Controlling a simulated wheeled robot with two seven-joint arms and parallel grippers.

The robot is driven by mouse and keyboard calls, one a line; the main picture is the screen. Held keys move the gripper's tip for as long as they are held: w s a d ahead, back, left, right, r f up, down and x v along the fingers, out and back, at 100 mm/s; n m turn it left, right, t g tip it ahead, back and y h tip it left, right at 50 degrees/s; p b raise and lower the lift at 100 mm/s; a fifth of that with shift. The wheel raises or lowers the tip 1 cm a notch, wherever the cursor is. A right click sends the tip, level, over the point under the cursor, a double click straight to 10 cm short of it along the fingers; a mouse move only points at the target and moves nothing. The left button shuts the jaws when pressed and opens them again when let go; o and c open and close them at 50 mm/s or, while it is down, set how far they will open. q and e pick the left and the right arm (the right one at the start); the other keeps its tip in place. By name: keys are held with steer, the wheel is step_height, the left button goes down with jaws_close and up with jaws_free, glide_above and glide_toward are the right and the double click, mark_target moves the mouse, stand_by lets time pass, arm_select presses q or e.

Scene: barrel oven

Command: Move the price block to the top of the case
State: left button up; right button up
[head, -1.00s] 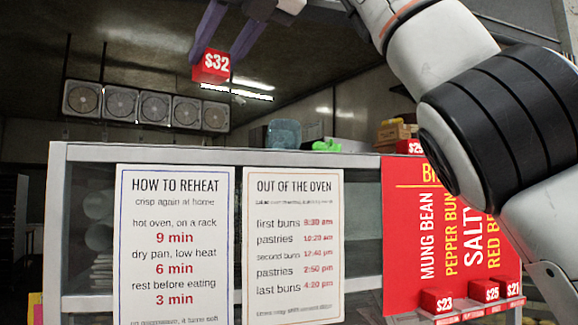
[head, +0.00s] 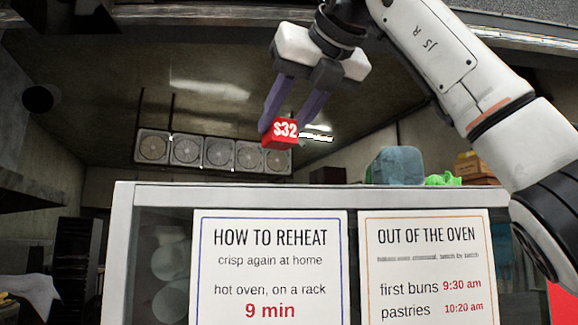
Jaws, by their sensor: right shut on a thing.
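The price block (head: 279,133) is a small red block marked "$32". My right gripper (head: 288,122) is shut on it with its two purple fingers and holds it in the air. In the picture the block is above the top edge of the case (head: 290,195), with a gap between them. The case is a white-framed glass display case, and its top surface shows only edge-on. My left gripper is not in view.
A blue-grey container (head: 395,166) and a bright green item (head: 443,180) show above the case's top edge at right. Two signs, a reheating sign (head: 270,270) and an oven-times sign (head: 428,265), cover the case front. The top edge left of the container looks clear.

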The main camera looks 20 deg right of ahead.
mark_target(284, 143)
step_height(284, 143, down, 3)
steer(key=shift+f, duration=2.2)
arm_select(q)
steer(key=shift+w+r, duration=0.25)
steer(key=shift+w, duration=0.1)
arm_select(e)
steer(key=shift+f, duration=0.15)
steer(key=o, duration=1)
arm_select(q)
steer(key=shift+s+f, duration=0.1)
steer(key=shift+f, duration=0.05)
arm_select(e)
steer(key=shift+o, duration=0.2)
